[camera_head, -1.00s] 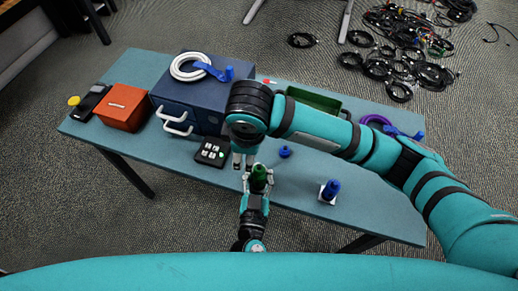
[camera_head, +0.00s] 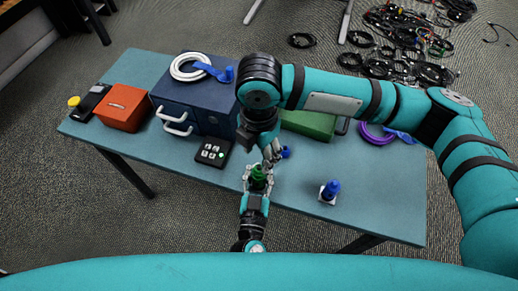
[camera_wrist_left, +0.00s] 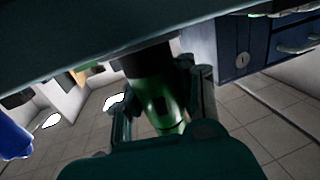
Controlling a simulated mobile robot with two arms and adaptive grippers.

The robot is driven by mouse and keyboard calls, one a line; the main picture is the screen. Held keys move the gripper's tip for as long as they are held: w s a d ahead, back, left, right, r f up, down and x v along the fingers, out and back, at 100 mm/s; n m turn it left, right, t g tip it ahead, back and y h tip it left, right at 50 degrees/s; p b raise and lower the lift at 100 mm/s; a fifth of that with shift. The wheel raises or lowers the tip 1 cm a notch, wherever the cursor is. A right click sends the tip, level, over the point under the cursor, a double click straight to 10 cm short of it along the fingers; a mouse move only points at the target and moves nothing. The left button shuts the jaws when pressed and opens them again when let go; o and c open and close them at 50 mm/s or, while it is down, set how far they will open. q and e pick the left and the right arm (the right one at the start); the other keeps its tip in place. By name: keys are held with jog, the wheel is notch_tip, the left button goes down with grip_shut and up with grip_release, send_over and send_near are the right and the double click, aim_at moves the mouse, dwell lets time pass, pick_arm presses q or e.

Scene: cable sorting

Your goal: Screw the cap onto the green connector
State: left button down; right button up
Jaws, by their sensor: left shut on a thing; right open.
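The green connector (camera_head: 257,175) is upright in my left gripper (camera_head: 257,184) above the front edge of the table. In the left wrist view the connector's green body (camera_wrist_left: 165,105) is between the fingers, with a dark part above it. My right gripper (camera_head: 271,153) is open, pointing down just above and right of the connector in the picture. It is close to a small blue piece (camera_head: 286,152) on the table and partly covers it. I cannot tell whether they touch. I cannot make out a separate cap on the connector.
A blue connector (camera_head: 331,189) stands in a white holder to the right. My right arm crosses over the table's back.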

aim_at(259, 167)
notch_tip(259, 167, down, 8)
jog(key=shift+r, duration=0.15)
dwell(0.4)
grip_shut()
jog(key=m, duration=0.7)
jog(key=shift+s, duration=0.1)
jog(key=m, duration=0.5)
jog(key=shift+o, duration=0.8)
grip_release()
notch_tip(259, 167, up, 12)
